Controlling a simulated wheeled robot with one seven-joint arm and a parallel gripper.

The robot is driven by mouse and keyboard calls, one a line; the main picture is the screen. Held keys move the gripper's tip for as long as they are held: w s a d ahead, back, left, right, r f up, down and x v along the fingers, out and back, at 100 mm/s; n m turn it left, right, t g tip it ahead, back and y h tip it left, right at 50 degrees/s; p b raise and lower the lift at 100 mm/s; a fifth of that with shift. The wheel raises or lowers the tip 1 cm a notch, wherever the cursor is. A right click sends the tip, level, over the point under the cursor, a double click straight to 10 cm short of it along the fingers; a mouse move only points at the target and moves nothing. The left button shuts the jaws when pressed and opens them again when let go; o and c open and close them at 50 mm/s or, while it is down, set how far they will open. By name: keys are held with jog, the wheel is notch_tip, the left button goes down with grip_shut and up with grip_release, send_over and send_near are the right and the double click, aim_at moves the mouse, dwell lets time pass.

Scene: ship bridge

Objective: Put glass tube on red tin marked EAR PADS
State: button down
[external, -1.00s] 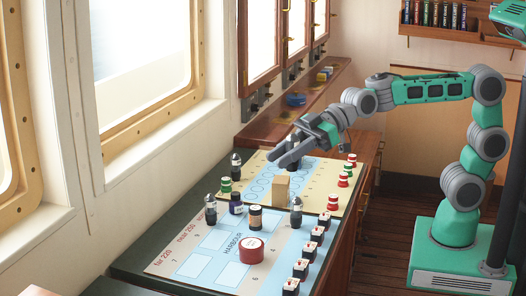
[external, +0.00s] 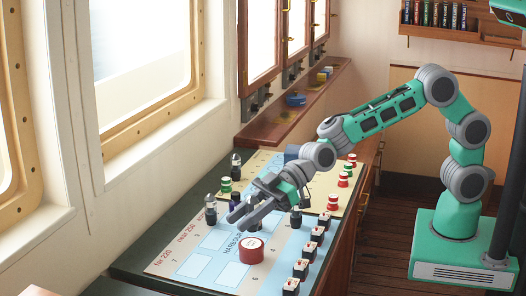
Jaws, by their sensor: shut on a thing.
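The round red tin (external: 251,249) stands on the blue part of the chart; its label is too small to read here. My gripper (external: 236,221) is just behind and left of the tin, above the chart, pointing down to the left. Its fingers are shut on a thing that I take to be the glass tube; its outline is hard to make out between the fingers. The gripper and the held thing are apart from the tin, as far as I can tell. The fingers hide part of the chart and things behind them.
Small dark bottles stand left of my gripper (external: 210,210) and farther back (external: 236,164). Another bottle (external: 296,217) is to its right. Green-and-red pots (external: 343,180) stand behind. The chart left of the tin is clear.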

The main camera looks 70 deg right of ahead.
jog(key=f, duration=0.3)
jog(key=shift+w+a+f, duration=0.15)
jog(key=shift+w+f, duration=0.05)
jog(key=shift+f, duration=0.1)
jog(key=shift+f, duration=0.2)
jog(key=c, duration=1.1)
grip_release()
jog(key=shift+r, duration=0.1)
